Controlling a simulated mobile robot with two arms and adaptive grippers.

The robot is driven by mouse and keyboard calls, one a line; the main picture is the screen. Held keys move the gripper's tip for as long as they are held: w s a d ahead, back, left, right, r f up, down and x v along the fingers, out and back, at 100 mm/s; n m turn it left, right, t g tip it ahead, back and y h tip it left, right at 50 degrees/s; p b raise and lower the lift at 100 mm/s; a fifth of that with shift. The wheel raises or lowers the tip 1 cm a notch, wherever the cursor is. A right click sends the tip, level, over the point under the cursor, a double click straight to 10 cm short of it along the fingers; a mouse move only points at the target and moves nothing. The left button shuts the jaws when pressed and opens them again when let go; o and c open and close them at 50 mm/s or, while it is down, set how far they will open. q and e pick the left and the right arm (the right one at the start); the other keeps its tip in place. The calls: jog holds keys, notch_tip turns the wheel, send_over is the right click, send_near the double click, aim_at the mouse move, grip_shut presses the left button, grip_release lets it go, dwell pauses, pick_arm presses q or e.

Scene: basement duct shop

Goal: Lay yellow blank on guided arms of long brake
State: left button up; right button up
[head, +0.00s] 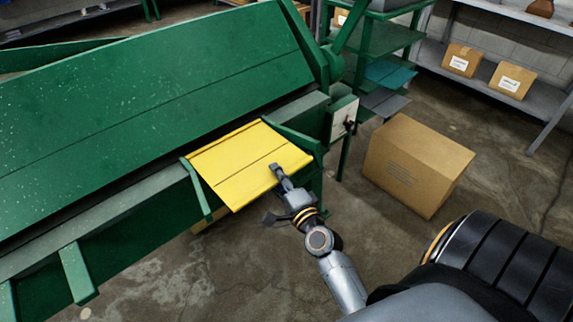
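The yellow blank (240,160) is a flat sheet with a dark line across it. It lies across two green guided arms, the left one (197,190) and the right one (295,136), at the front of the long green brake (150,85). Its far edge is close to the brake's grey front bar. My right gripper (272,195) is at the blank's near edge with its fingers spread apart. One finger overlaps the blank in the picture and the other is in front of the edge; contact cannot be told. My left gripper is not in view.
A cardboard box (415,165) stands on the floor to the right. A green rack (385,75) with sheets is behind it. A grey shelf (480,75) with small boxes is at the back right. Another green arm (77,273) juts out lower left. Floor between is clear.

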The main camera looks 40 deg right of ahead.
jog(key=shift+s+r+p, duration=0.1)
jog(key=shift+r+p, duration=0.2)
jog(key=shift+r, duration=0.35)
jog(key=s+a+b, duration=0.2)
jog(key=s+b, duration=0.1)
jog(key=s, duration=0.8)
jog(key=s+a+f+n+g+y, duration=0.1)
jog(key=s+a+f+n+g, duration=0.2)
jog(key=f, duration=0.9)
jog(key=s+a+f+n+g+y, duration=0.1)
jog(key=s+a+f+n+g, duration=0.2)
jog(key=f, duration=0.8)
jog(key=s+a+f+n+g+y, duration=0.15)
jog(key=f+n, duration=0.35)
jog(key=f, duration=0.7)
jog(key=s+f+n+g, duration=0.4)
jog(key=s+f, duration=0.5)
jog(key=s, duration=0.3)
jog(key=s+f+n+g, duration=0.5)
jog(key=s+f+n, duration=0.2)
jog(key=s, duration=0.5)
notch_tip(320, 180, down, 3)
jog(key=shift+d+r+h, duration=0.15)
jog(key=shift+d+h, duration=0.15)
jog(key=shift+h, duration=0.05)
